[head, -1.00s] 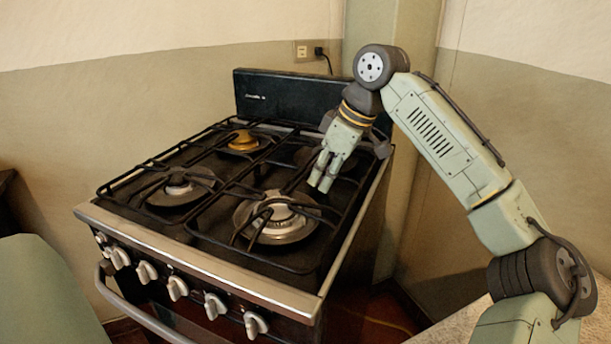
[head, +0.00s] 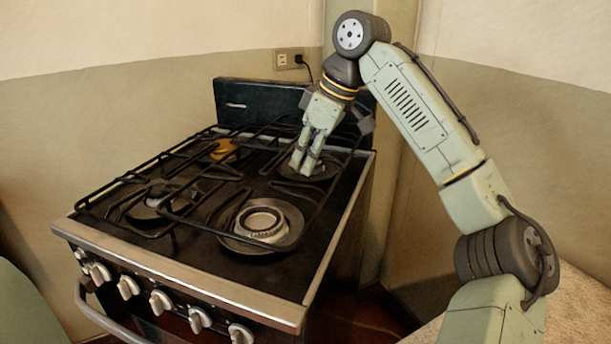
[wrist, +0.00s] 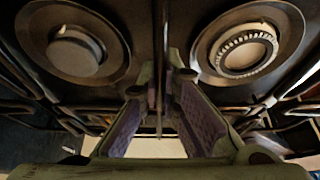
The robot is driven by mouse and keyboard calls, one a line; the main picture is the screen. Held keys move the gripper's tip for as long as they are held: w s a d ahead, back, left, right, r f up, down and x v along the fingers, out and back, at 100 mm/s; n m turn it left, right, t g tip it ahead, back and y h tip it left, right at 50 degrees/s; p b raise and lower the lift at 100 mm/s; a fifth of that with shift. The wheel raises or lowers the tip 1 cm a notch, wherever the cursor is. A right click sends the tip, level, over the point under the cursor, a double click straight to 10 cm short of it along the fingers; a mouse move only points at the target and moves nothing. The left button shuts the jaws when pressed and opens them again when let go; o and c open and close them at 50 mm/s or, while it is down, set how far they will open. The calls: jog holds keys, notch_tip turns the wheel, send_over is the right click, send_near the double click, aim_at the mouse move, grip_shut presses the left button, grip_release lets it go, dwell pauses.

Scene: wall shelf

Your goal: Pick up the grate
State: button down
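The black wire grate (head: 128,179) is above the cooktop of the stove (head: 170,268), raised and tilted, with its bars clear of the front right burner (head: 262,222). My gripper (head: 305,170) points down at the grate's right part, over the back right burner. Its fingers are close together around a thin bar of the grate; the exact contact is partly hidden by the fingers. In the wrist view, the fingers (wrist: 165,85) have purple inner pads with a thin bar between them, and two burners show beyond.
The stove's backguard (head: 270,100) stands close behind my gripper. The wall corner is behind and right of the stove. Several white knobs (head: 160,302) and a handle line the stove's front. A wall socket (head: 288,59) with a plugged cord is above.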

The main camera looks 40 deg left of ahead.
notch_tip(320, 180, up, 22)
jog(key=p, duration=0.7)
jog(key=shift+r, duration=0.25)
jog(key=shift+f, duration=0.1)
